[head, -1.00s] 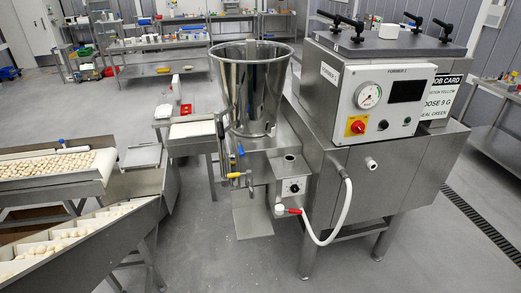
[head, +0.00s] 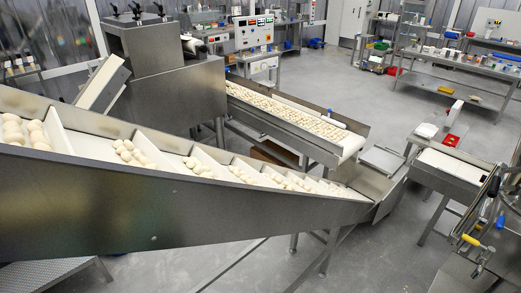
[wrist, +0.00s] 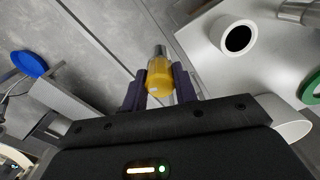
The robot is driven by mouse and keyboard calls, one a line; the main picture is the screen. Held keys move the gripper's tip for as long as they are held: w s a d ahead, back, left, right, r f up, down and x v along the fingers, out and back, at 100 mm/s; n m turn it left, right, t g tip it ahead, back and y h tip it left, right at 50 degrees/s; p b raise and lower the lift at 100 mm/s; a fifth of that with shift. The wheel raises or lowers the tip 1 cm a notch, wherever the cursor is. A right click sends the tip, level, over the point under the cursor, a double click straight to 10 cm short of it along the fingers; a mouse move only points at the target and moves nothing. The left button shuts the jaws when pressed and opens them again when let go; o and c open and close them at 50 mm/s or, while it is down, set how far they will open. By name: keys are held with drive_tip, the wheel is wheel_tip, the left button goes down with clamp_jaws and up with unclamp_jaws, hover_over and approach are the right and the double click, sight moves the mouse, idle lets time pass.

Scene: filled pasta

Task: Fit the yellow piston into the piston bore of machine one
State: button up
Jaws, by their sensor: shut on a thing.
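In the wrist view my gripper (wrist: 160,84) is shut on the yellow piston (wrist: 159,75). The piston has a yellow body and a grey metal end that points away from my gripper. A white round piece with a dark round opening (wrist: 238,38) stands on a pale steel surface to the right of the piston, apart from it. I cannot tell whether this is the piston bore. In the head view only a part of a steel machine with yellow and blue handles (head: 470,240) shows at the right edge. My gripper and the piston are not in the head view.
In the head view a sloped steel conveyor (head: 150,205) with pale pasta pieces crosses the left and middle. A belt (head: 350,145) with more pieces runs behind it. A low side table (head: 450,166) stands at right. In the wrist view a green ring (wrist: 309,90) is at the right edge.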

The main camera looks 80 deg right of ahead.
drive_tip(key=w+d+f+m, duration=0.1)
drive_tip(key=d+f+m, duration=0.1)
drive_tip(key=d, duration=0.5)
drive_tip(key=d+f+m+b, duration=0.1)
drive_tip(key=d+f+m, duration=0.2)
drive_tip(key=d, duration=0.4)
drive_tip(key=shift+w+d+f, duration=0.4)
drive_tip(key=shift+f, duration=0.15)
